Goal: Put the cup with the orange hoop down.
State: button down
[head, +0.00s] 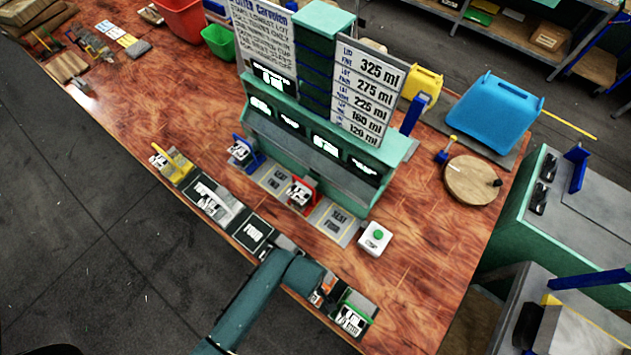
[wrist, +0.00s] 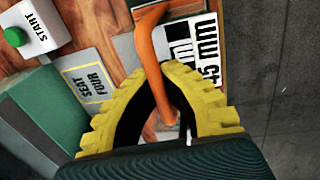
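The orange hoop (wrist: 158,60) shows in the wrist view between the yellow-padded fingers of my gripper (wrist: 166,72); the fingertips close in on it from both sides. The cup body is mostly hidden by the hoop and fingers. In the head view, a bit of orange (head: 328,283) shows just past the end of my arm near the table's front edge; the arm hides my fingers there. I cannot tell whether the cup touches the surface below.
A seat four plate (head: 336,222) lies left of the start button box (head: 375,238). Red-hooped (head: 300,192), blue-hooped (head: 243,152), yellow-hooped (head: 173,166) and green-hooped (head: 352,317) items stand along the bench. The teal press (head: 300,150) rises behind. Bare wood lies right of the button box.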

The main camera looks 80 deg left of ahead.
jog(key=shift+f, duration=0.1)
jog(key=c, duration=1.2)
grip_release()
jog(key=shift+c, duration=0.2)
notch_tip(320, 180, up, 12)
jog(key=s, duration=0.1)
jog(key=shift+s+d+p, duration=0.25)
jog(key=shift+d+p, duration=0.15)
